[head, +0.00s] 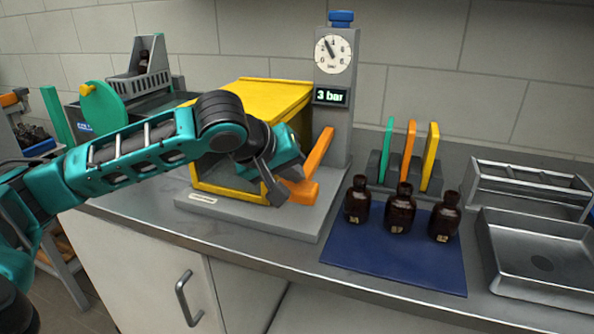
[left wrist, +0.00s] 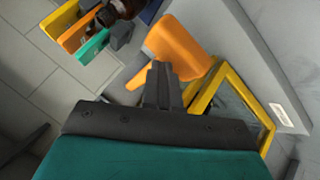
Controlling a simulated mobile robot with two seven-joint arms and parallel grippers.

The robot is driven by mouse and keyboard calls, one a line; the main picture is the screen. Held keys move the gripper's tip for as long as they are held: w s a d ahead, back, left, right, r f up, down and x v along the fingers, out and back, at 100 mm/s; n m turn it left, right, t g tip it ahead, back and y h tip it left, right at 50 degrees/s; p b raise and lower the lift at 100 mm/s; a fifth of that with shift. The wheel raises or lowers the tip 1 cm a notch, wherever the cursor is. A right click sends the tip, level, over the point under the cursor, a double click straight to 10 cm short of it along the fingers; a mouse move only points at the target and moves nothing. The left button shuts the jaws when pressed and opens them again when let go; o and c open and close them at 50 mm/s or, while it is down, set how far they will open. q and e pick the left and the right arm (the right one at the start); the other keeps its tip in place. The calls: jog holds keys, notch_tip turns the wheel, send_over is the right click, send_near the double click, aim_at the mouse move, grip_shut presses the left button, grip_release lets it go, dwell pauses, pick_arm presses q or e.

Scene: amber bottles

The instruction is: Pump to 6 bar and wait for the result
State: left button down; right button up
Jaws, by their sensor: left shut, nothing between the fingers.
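The pump station has a grey column with a round gauge (head: 333,54) and a small display (head: 331,96) reading "3 bar". A blue cap (head: 341,18) tops the column. An orange lever (head: 319,157) sits at the column's foot, tilted; it also shows in the left wrist view (left wrist: 180,50). A yellow-framed box (head: 262,92) stands left of the column on a grey base. My left gripper (head: 280,196) is shut and empty, close beside the orange lever; I cannot tell whether it touches. Its fingers (left wrist: 162,82) overlap the lever's lower part in the wrist view. My right gripper is not in view.
Three amber bottles (head: 400,209) stand on a blue mat (head: 387,262) right of the station. Green, orange and yellow upright plates (head: 408,150) stand behind them. A metal tray (head: 540,262) and a rack (head: 530,182) are at the right. A green-wheeled machine (head: 100,108) is at the left.

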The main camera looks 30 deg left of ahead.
pick_arm(q)
jog(key=shift+f+b, duration=0.55)
jog(key=shift+f, duration=0.5)
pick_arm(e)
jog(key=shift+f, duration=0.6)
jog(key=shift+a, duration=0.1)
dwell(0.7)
pick_arm(q)
jog(key=shift+r+p, duration=0.5)
jog(key=shift+p, duration=0.05)
jog(key=shift+r+p, duration=0.3)
jog(key=shift+p, duration=0.05)
jog(key=shift+r, duration=0.25)
jog(key=shift+r+p, duration=0.45)
jog(key=shift+p, duration=0.35)
jog(key=shift+r+p, duration=1.75)
jog(key=shift+p, duration=0.3)
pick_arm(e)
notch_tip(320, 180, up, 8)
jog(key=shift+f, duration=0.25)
